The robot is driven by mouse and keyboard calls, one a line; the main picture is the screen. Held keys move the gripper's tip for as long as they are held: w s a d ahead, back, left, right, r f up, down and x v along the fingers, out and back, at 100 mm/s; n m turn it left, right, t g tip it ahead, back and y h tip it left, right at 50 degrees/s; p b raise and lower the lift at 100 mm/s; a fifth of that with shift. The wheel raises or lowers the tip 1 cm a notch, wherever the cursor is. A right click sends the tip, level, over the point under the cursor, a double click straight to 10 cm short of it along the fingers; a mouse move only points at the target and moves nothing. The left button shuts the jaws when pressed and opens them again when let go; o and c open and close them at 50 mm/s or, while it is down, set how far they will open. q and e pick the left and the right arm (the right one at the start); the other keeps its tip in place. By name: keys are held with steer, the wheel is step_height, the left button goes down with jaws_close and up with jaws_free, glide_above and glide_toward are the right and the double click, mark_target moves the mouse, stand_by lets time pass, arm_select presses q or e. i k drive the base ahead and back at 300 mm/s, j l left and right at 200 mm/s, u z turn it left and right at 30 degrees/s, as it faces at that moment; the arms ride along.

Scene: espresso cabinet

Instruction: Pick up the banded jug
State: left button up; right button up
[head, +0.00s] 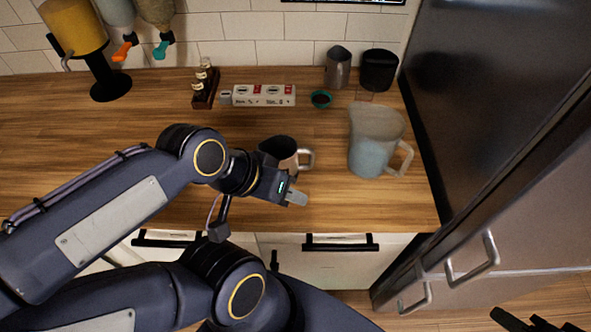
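A large two-tone jug (368,156), beige above and pale blue below, stands upright on the wooden counter (230,203) at the right, its handle toward the right. My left gripper (297,198) is over the counter's front part, left of this jug and apart from it. One grey fingertip shows; its opening is hidden. A smaller dark-mouthed jug or mug (289,151) with a silver handle stands just behind the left gripper, partly covered by it. Dark parts at the bottom right corner may be my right gripper; they are cut off.
A grey metal pitcher (338,68) and a black container (379,70) stand at the back. A tall dark cabinet (490,110) bounds the right side.

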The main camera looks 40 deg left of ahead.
mark_target(284, 148)
steer(key=k+j+u, duration=0.15)
steer(key=u, duration=1)
